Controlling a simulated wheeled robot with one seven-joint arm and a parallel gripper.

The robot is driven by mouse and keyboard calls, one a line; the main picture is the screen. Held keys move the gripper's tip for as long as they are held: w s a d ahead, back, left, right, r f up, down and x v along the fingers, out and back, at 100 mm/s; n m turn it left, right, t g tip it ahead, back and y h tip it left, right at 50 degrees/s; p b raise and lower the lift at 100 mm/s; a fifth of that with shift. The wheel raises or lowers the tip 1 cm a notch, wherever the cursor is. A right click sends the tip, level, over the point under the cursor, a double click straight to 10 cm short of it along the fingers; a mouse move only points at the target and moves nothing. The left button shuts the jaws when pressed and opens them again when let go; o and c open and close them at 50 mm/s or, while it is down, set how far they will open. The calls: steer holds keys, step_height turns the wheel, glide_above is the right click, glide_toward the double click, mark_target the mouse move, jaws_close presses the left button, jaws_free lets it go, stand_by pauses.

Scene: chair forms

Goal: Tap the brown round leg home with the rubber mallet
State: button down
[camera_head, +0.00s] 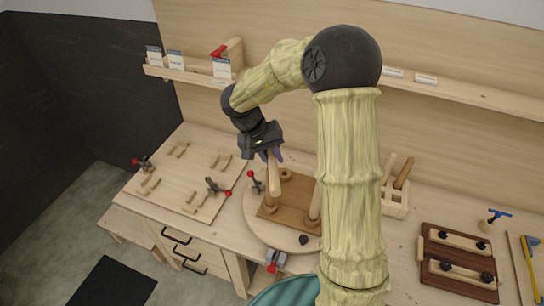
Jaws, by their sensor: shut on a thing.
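My gripper (270,156) is shut on the upper end of a pale brown, tapered wooden rod (274,179), which looks like a round leg. Another wooden leg (315,204) stands at the board's right side, partly hidden by my arm. A bare round boss (286,174) shows at the far left corner. I cannot make out the rubber mallet.
The board lies on a round wooden turntable (257,224) with red-handled clamps (255,183) around its edge. A small dark object (303,239) lies near its front. A wooden rack (395,205) with upright pieces stands right. A jig panel (190,180) lies left.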

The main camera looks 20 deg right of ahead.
steer(key=shift+f+b, duration=2.25)
steer(key=shift+b, duration=0.75)
steer(key=shift+s+r, duration=0.1)
steer(key=shift+s+p, duration=0.15)
steer(key=shift+p, duration=1.1)
